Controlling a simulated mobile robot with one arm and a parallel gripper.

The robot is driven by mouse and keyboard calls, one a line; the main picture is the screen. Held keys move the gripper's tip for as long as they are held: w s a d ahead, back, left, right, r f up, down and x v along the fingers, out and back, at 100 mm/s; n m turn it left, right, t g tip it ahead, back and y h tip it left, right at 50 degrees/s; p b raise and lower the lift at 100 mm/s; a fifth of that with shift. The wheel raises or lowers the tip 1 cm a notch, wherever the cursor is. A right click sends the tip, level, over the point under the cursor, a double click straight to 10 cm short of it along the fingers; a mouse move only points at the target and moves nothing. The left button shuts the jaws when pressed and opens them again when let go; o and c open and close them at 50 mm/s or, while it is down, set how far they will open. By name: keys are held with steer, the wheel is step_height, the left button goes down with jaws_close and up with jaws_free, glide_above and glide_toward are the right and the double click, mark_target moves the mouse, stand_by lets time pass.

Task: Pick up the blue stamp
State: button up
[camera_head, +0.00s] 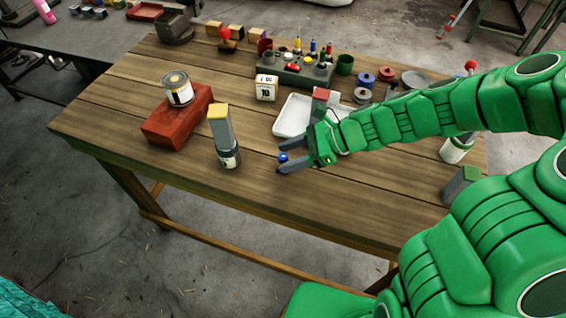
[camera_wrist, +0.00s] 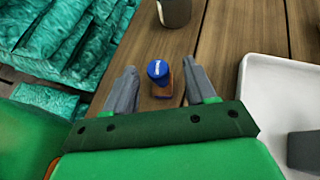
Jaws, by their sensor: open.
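The blue stamp (camera_wrist: 158,72) shows in the wrist view as a rounded blue top with a white mark over a brown base. It stands on the wooden table (camera_head: 150,98), between and just beyond my gripper's fingertips. My gripper (camera_wrist: 162,78) is open, with one grey finger on each side of the stamp and no clear contact. In the head view my gripper (camera_head: 281,156) reaches in from the right, low over the table, and only the blue top of the stamp (camera_head: 283,157) shows between the fingers.
A white tray (camera_head: 284,126) lies beside my gripper. A dark can with a grey and yellow block (camera_head: 222,135) stands to the left, and a red brick (camera_head: 176,124) bears a paint can (camera_head: 178,88). A grey holder (camera_head: 296,72) with several small items stands behind. The table's front strip is mostly clear.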

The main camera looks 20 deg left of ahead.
mark_target(277, 165)
steer(key=shift+x, duration=1.95)
steer(key=shift+r, duration=0.1)
steer(key=shift+c, duration=0.3)
jaws_close()
